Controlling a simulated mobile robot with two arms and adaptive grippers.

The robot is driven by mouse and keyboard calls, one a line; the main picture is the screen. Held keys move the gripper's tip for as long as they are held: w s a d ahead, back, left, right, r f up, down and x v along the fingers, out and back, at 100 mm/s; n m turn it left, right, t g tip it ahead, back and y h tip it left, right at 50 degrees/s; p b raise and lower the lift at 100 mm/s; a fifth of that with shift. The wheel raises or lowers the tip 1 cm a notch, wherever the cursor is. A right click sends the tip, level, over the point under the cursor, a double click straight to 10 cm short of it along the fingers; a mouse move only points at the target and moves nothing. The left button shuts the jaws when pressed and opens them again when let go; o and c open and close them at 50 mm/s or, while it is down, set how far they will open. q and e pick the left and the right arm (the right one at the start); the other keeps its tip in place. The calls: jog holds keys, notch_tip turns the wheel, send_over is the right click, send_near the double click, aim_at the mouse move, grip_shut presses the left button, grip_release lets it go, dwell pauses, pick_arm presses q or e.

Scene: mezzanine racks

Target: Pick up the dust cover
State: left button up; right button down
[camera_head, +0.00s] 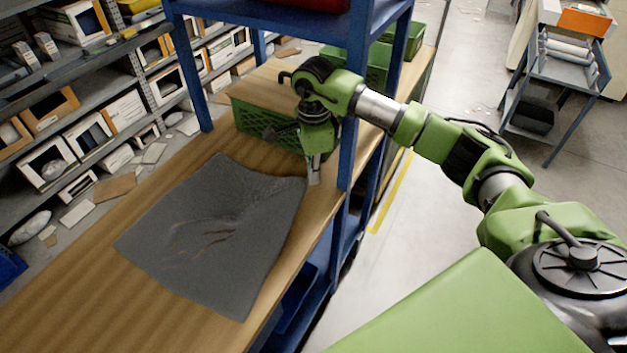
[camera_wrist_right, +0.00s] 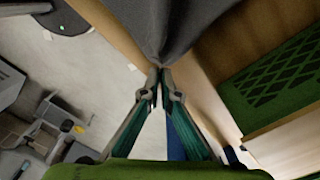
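The dust cover (camera_head: 215,235) is a dark grey cloth lying on the wooden shelf board, wrinkled in the middle. My right gripper (camera_head: 314,178) is at its far right corner, pointing down beside the blue upright. In the right wrist view the fingertips (camera_wrist_right: 160,76) are close together, with the grey cloth (camera_wrist_right: 165,25) narrowing to a pinched point between them. Most of the cloth still lies flat on the board. My left gripper is not in view.
A green crate (camera_head: 262,125) stands on the board just behind the gripper. A blue rack upright (camera_head: 362,100) is close to my right arm. A cart (camera_head: 560,75) stands at the far right. Shelves with boxes (camera_head: 85,140) line the left. The board's near part is bare.

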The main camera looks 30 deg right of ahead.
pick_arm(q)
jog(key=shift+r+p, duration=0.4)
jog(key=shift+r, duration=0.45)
pick_arm(e)
jog(key=shift+r, duration=1.55)
pick_arm(q)
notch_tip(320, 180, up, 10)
jog(key=p, duration=1)
pick_arm(e)
notch_tip(320, 180, up, 45)
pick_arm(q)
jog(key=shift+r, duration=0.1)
pick_arm(e)
jog(key=shift+w, duration=0.1)
